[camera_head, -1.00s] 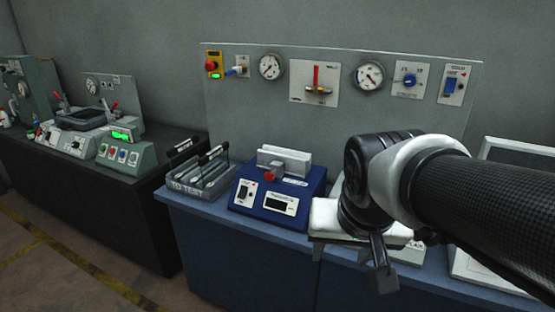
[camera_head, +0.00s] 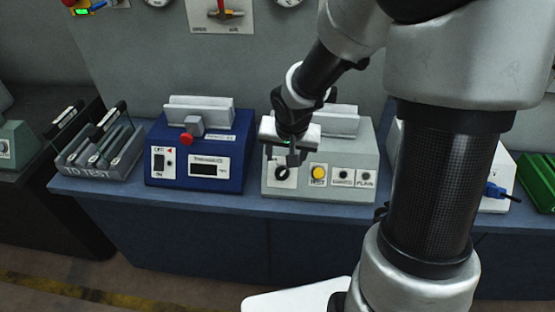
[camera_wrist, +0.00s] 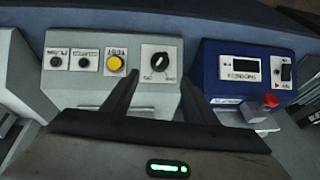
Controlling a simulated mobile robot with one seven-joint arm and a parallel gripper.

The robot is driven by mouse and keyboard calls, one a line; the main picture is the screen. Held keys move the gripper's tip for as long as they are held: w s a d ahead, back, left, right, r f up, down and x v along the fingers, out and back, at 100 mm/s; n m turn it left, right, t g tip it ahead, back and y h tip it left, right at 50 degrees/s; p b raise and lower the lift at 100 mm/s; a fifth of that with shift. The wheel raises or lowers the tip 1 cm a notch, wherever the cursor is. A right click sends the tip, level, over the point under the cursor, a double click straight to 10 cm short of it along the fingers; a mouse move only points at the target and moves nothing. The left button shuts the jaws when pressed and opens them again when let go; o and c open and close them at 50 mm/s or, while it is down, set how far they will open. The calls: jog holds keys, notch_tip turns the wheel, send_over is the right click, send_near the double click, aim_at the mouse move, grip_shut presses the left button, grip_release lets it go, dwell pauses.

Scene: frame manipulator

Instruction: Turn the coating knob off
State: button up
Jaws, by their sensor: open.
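A small black rotary knob (camera_head: 281,174) sits on a white label plate on the front of a grey tester box (camera_head: 358,150). In the wrist view the knob (camera_wrist: 159,87) shows between my fingers, with text on both sides too small to read surely. My gripper (camera_head: 293,156) is open just in front of and above the knob; in the head view it partly covers the plate. In the wrist view the two dark fingers (camera_wrist: 160,78) are spread and empty. I cannot tell whether they touch the knob.
A yellow TEST button (camera_head: 319,173) and two small plates marked COATED and PLAIN are right of the knob. A blue box (camera_head: 199,150) with a red knob (camera_head: 186,138) stands left. A TO TEST rack (camera_head: 100,165) is further left; a green tray (camera_head: 541,178) is right.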

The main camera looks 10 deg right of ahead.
aim_at(283, 171)
jog(key=b+x, duration=0.2)
jog(key=x, duration=0.9)
jog(key=shift+w+f, duration=0.15)
jog(key=shift+f, duration=0.05)
jog(key=c, duration=1.1)
jog(key=shift+o, duration=0.2)
jog(key=shift+b, duration=0.35)
